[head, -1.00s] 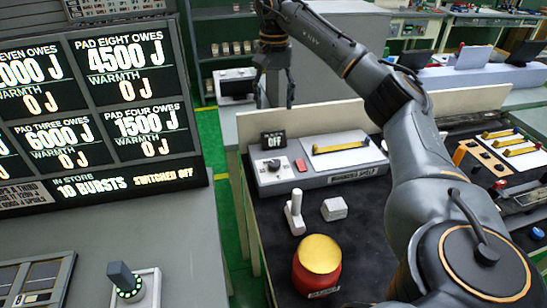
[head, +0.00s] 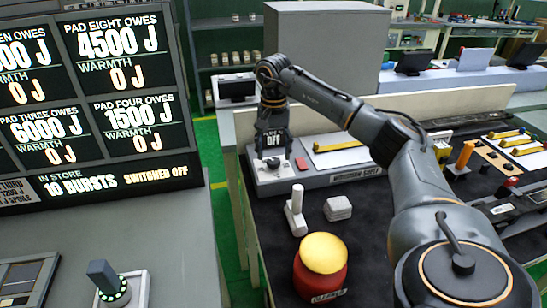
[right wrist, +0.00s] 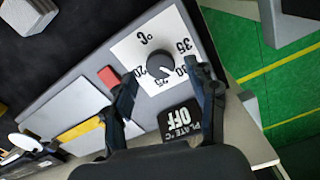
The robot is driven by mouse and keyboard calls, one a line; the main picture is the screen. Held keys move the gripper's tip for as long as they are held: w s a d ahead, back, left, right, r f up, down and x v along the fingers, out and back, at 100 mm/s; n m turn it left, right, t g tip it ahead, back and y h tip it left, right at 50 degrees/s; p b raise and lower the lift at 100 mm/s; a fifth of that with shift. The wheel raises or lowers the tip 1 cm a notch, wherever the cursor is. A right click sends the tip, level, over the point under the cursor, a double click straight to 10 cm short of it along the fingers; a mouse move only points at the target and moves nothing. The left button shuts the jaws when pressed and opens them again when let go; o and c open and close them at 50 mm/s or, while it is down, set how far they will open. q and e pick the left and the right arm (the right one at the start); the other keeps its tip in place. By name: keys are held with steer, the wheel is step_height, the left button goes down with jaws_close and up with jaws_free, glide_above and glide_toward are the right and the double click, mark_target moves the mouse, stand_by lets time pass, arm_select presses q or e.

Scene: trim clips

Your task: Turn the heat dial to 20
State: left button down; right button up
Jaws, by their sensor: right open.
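The heat dial (right wrist: 163,66) is a dark round knob on a white plate marked °C, with figures including 20, 25, 30 and 35. It also shows in the head view (head: 272,164), at the left end of a grey hotplate unit. I cannot tell clearly which figure its pointer meets. My right gripper (right wrist: 161,74) is open above the dial, with one finger to each side of the knob in the right wrist view; contact is not clear. It points down at the dial in the head view (head: 272,150). A small black display (right wrist: 180,118) reads PLATE °C OFF. My left gripper is not in view.
A red button (right wrist: 108,77) sits beside the dial plate. A large board (head: 110,100) is at left.

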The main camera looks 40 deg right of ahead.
mark_target(273, 164)
steer(key=shift+f, duration=1.4)
steer(key=c, duration=1.1)
steer(key=shift+c, duration=0.2)
